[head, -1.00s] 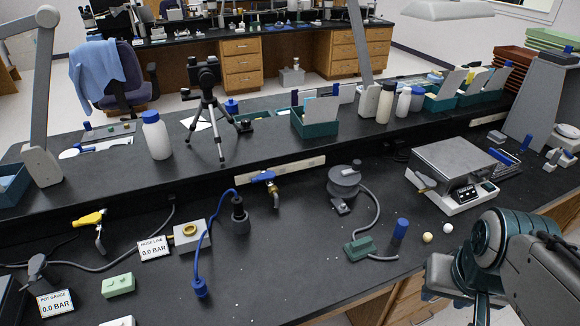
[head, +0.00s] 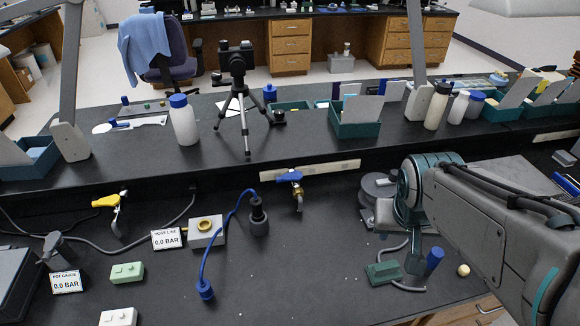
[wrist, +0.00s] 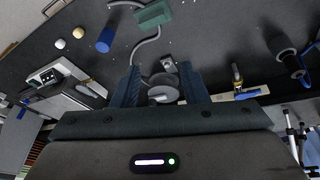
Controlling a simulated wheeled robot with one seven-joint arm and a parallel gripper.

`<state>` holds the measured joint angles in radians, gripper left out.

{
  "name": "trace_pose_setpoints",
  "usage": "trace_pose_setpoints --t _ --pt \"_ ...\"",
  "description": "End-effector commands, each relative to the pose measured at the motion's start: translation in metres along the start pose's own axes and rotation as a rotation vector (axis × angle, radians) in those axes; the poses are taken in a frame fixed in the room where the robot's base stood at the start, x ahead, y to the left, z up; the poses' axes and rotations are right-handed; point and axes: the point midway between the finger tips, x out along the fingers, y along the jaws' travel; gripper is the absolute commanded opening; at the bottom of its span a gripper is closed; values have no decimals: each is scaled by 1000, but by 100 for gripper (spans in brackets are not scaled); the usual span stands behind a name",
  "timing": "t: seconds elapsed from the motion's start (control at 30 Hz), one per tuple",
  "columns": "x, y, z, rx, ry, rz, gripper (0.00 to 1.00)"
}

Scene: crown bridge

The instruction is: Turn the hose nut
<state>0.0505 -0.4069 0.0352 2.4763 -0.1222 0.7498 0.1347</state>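A blue hose (head: 219,238) lies on the black bench, left of centre in the head view. Its upper end meets a dark ribbed fitting (head: 258,217), which I take for the hose nut. Its lower end has a blue cap-like piece (head: 205,290). Left of the fitting is a grey box with a brass ring (head: 205,229). In the wrist view the dark fitting (wrist: 289,60) is near the right edge. My gripper (wrist: 160,70) is open and empty, its fingers apart. In the head view my gripper (head: 415,263) points down over the bench, well right of the hose.
A brass tap with a blue lever (head: 291,178) lies between fitting and arm. A grey round device (head: 376,187), a green block (head: 384,272) and a blue cylinder (head: 433,261) are close to my gripper. A raised shelf with a tripod (head: 238,90) runs behind.

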Motion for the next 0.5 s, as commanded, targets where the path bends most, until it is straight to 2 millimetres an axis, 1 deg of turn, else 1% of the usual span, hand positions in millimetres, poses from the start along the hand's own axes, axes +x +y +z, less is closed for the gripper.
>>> trace_pose_setpoints --t 0.03,0.07,0.1,0.23,0.3,0.37,0.4,0.5 --pt "13 6 -15 13 21 31 40" --pt "20 9 -26 19 43 48 40" --pt "30 12 -41 26 75 66 40" --pt "65 15 -88 37 177 78 40" --pt "85 13 -110 39 229 55 40" --pt "103 8 -127 43 267 19 40" --pt "115 5 -136 47 290 -11 40" --pt "146 -9 -157 60 336 -115 40"
